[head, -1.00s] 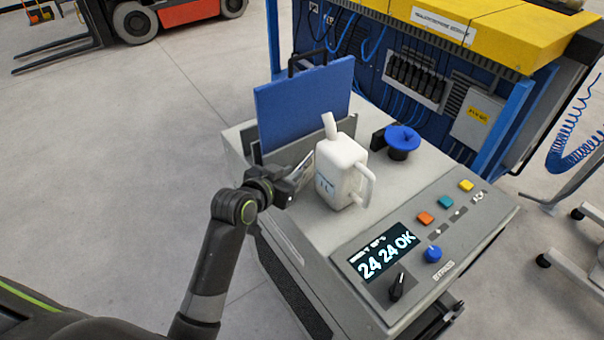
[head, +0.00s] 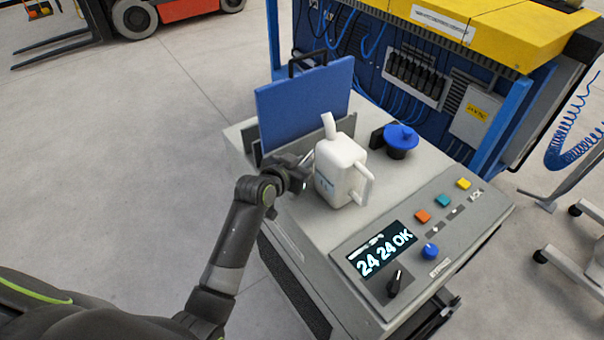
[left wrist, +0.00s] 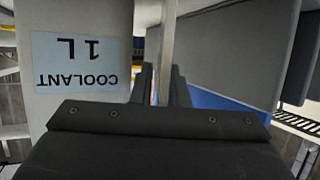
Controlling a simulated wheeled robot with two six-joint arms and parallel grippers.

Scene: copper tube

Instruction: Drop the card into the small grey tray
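My left gripper (head: 301,174) is beside the left face of the white coolant jug, above the machine's top. In the left wrist view its two dark fingers (left wrist: 163,85) are close together on a thin, light strip. This strip is the card (left wrist: 167,35), seen nearly edge-on and standing out past the fingertips. In the head view only a small pale sliver of the card (head: 307,158) shows above the gripper. My right gripper is out of view.
The white jug (head: 340,170), labelled COOLANT 1 L, is very close to the left gripper. A blue panel (head: 305,105) stands upright behind. A blue-capped knob (head: 402,138) is right of the jug. The machine's top (head: 322,228) is clear in front of the jug.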

